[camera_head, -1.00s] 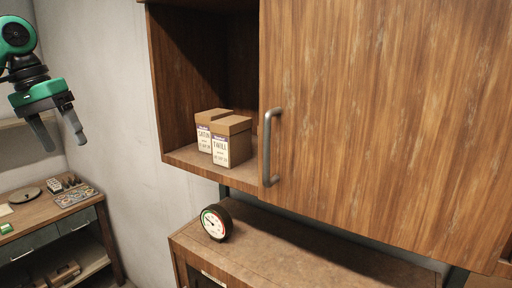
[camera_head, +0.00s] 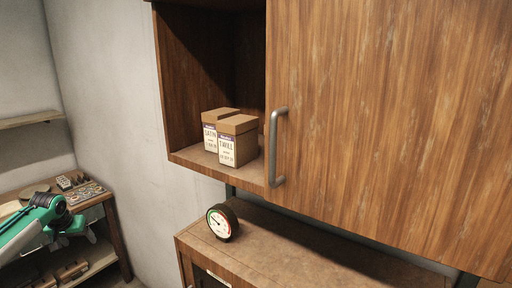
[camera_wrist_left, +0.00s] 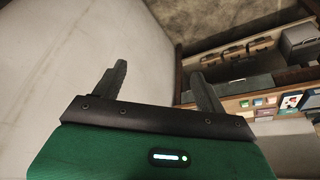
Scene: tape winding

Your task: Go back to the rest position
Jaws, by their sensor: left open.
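My left gripper (camera_head: 77,236) is low at the left in the head view, in front of the side bench. In the left wrist view its two grey fingers (camera_wrist_left: 160,85) stand apart with nothing between them. My right gripper is not in view.
A wooden wall cabinet (camera_head: 390,120) with a grey handle (camera_head: 275,148) fills the right. Two labelled boxes (camera_head: 238,142) stand on its open shelf. A round gauge (camera_head: 221,222) sits on the lower cabinet (camera_head: 300,245). A side bench (camera_head: 98,199) with small items stands at the left.

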